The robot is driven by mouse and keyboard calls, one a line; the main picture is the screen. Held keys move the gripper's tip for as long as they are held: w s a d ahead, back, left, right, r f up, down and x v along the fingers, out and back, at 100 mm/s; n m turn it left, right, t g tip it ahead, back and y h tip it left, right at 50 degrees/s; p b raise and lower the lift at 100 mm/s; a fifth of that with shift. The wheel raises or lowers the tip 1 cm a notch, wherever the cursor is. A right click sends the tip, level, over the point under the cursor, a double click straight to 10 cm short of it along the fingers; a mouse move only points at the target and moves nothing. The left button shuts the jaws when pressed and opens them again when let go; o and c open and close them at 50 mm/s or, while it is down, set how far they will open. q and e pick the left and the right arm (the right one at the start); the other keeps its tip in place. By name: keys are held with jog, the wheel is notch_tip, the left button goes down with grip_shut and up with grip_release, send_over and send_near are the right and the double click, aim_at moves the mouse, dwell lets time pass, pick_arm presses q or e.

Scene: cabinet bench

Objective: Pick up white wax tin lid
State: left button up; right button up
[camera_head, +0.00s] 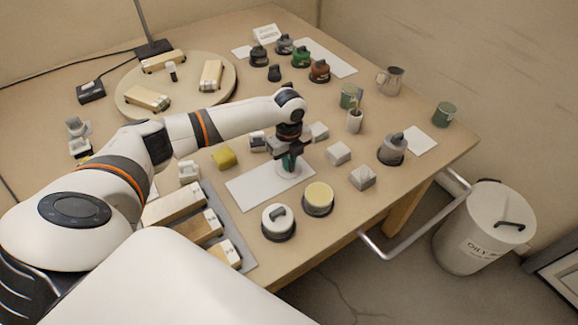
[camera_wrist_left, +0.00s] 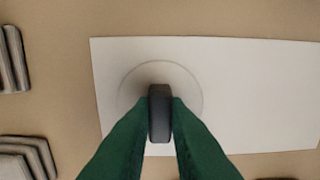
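A round white lid (camera_wrist_left: 128,92) with a dark upright handle shows pale against the white sheet (camera_wrist_left: 250,95) in the left wrist view. My left gripper (camera_wrist_left: 160,118) points straight down with its green fingers closed against both sides of the handle. In the head view, my left gripper (camera_head: 289,165) is over the sheet (camera_head: 248,191), with the lid's white rim (camera_head: 290,174) below the fingers. I cannot tell whether the lid touches the sheet. A tin with a white top and dark handle (camera_head: 278,221) and an open tin of yellow wax (camera_head: 318,197) stand in front. My right gripper is not in view.
Grey blocks (camera_head: 339,153) stand right of the sheet, and a yellow block (camera_head: 223,158) to its left. A tray with wooden pieces (camera_head: 237,262) lies at the front left. A round board (camera_head: 190,108) and dark-lidded jars (camera_head: 301,58) are farther back.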

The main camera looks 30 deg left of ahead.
pick_arm(q)
grip_shut()
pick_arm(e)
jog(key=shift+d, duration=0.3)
